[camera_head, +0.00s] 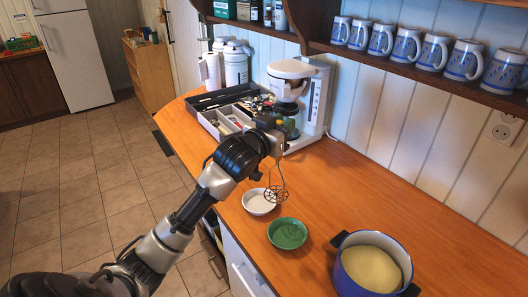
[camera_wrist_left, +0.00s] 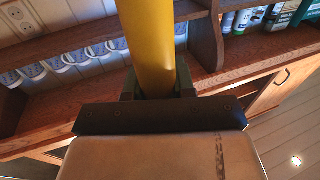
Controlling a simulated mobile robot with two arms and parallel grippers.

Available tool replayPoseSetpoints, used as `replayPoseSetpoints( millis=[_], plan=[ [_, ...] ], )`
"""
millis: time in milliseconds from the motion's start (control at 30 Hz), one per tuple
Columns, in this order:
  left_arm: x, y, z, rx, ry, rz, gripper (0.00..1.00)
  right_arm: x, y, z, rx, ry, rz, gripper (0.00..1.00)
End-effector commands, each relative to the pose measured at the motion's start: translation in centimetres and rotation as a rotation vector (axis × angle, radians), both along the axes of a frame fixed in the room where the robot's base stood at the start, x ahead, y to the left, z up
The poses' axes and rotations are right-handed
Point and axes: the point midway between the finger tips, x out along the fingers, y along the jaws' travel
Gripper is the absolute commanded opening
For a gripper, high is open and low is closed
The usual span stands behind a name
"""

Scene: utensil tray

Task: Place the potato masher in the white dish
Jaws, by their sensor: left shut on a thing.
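My left gripper (camera_head: 273,138) is shut on the potato masher. The masher's wire shank and round grid head (camera_head: 276,193) hang downward from the gripper. In the left wrist view its thick yellow handle (camera_wrist_left: 149,45) stands between the fingers. The white dish (camera_head: 256,206) is a small round bowl near the counter's front edge. The masher head overlaps the dish's right rim in the head view. It appears to hang above the dish, but the exact gap cannot be told. My right gripper is not in view.
A green bowl (camera_head: 288,234) sits just in front of the white dish. A blue pot (camera_head: 350,277) with yellowish contents stands at the front right. A utensil tray (camera_head: 212,126) and a white coffee maker (camera_head: 317,100) are behind. The wooden counter (camera_head: 365,190) to the right is clear.

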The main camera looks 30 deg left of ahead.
Motion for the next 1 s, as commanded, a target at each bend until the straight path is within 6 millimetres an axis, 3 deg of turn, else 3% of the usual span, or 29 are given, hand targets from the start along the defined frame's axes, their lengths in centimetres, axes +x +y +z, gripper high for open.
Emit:
replayPoseSetpoints(
  millis=[133,333,567,733,1000],
  plan=[
    [0.8,3.5,-1.8,0.004,0.005,0.004,0.00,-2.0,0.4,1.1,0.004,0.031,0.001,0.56],
    [1.4,6.3,-3.7,0.002,0.001,0.001,0.00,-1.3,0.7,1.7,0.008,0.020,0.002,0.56],
    [1.5,6.8,-5.7,-0.003,0.002,-0.001,0.00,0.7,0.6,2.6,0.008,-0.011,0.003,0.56],
    [1.5,6.8,-7.8,-0.001,-0.001,-0.001,0.00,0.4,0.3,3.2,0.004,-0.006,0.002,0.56],
    [1.5,6.7,-8.1,0.001,-0.003,-0.001,0.00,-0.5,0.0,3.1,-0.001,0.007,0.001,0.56]
  ],
)
